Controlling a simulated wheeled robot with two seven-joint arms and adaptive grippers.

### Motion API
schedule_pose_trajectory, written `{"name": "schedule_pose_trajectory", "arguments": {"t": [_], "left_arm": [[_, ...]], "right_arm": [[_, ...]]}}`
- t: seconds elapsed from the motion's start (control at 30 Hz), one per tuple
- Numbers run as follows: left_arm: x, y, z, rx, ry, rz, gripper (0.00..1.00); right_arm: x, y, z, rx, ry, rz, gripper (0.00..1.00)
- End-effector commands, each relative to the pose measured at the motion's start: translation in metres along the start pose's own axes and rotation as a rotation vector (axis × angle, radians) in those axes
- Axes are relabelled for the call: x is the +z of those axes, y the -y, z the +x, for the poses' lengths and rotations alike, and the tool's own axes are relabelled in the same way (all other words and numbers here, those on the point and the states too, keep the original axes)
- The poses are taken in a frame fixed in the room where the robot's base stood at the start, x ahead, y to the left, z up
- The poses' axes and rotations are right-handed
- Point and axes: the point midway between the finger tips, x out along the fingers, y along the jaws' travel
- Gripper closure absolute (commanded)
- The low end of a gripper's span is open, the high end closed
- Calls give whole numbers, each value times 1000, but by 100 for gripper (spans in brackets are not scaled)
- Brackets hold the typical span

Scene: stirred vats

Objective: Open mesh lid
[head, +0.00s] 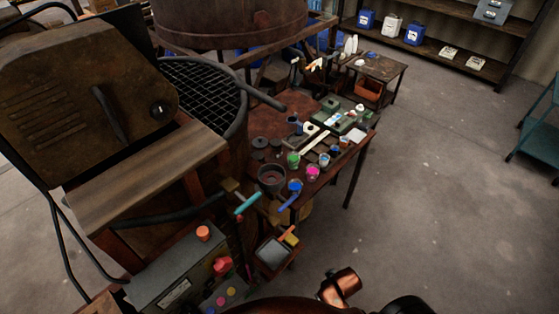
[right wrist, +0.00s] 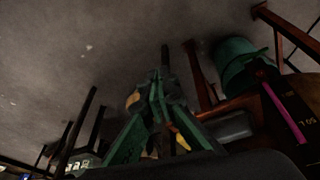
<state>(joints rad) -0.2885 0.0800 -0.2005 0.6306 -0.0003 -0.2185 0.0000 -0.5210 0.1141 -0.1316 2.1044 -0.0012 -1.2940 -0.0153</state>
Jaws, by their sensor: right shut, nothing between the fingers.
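The mesh lid (head: 208,92), a round dark grid in a thick grey rim, lies over the top of a rusty vat in the head view. A bar-like handle (head: 264,97) sticks out from its rim to the right. The large brown machine housing at the left hides part of the lid. The lid lies flat on the vat. My right gripper (right wrist: 160,88) shows in the right wrist view with green fingers brought together, shut and empty, pointing over bare floor. It is away from the lid, which I cannot make out in that view. My left gripper is not in view.
The brown housing (head: 85,95) and a control box with coloured buttons (head: 180,275) stand at the left. A worktable (head: 272,120) with paint pots and tools is right of the vat. A big rusty tank (head: 225,22) is behind. The floor (head: 440,170) at right is clear.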

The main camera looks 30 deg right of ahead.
Motion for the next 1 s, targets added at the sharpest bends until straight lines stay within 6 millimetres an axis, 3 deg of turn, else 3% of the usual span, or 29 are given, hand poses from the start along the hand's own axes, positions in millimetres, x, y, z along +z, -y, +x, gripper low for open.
{"name": "schedule_pose_trajectory", "arguments": {"t": [0.17,0.3,0.67,0.87,1.0], "left_arm": [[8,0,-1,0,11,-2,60],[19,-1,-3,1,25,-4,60],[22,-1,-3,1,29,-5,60],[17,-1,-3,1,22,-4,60],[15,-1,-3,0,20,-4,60]], "right_arm": [[-33,-15,-54,34,-83,-52,100],[-81,-39,-91,115,-223,-186,100],[-209,-95,-146,457,-557,-631,100],[-293,-121,-199,829,-729,-982,100],[-352,-127,-260,1256,-806,-1285,100]]}}
